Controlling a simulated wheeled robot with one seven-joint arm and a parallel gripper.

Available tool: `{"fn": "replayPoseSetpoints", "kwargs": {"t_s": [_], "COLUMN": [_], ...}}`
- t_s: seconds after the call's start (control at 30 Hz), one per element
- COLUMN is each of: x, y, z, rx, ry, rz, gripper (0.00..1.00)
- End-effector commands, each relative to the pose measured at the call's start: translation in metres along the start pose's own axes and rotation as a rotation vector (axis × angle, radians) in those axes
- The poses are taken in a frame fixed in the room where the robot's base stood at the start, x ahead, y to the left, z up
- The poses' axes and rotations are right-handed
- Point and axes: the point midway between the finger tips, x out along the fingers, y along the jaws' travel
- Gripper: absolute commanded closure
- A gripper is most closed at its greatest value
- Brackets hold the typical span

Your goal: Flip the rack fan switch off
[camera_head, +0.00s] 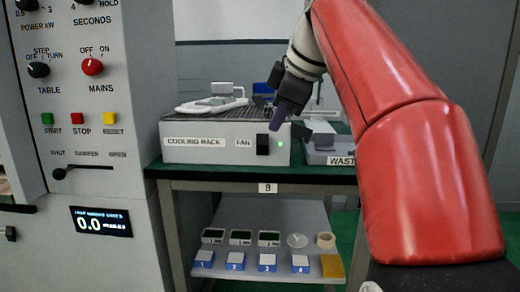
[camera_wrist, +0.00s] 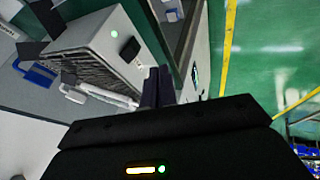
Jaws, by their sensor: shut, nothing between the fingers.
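The rack fan switch (camera_head: 263,144) is a black rocker on the front of the white cooling rack (camera_head: 200,150), beside the FAN label. A green light (camera_head: 280,144) glows just right of it. My gripper (camera_head: 277,122) is shut and empty, pointing down just above and right of the switch in the head view; whether it touches the rack I cannot tell. In the wrist view the switch (camera_wrist: 130,50) shows as a dark patch on the rack's face, next to the green light (camera_wrist: 114,33). My fingers (camera_wrist: 157,88) are together, below and right of it there.
The rack stands on a green-topped bench (camera_head: 220,175). A grey WASTE bin (camera_head: 335,155) sits to its right. The control panel (camera_head: 85,110) with knobs and buttons stands at the left. A lower shelf (camera_head: 270,225) holds several small blocks and dishes.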

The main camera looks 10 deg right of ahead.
Motion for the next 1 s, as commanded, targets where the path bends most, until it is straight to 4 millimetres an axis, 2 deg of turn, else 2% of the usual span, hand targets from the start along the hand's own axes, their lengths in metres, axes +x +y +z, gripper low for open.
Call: {"fn": "replayPoseSetpoints", "kwargs": {"t_s": [0.27,0.47,0.8,1.0], "x": [0.005,0.037,0.107,0.119], "y": [-0.001,-0.002,0.001,0.025], "z": [0.001,0.002,0.001,0.002], "rx": [0.002,0.003,0.003,0.003], "ry": [-0.001,-0.002,-0.002,-0.001], "rz": [-0.001,-0.003,-0.002,0.0], "gripper": [1.0,1.0,1.0,1.0]}}
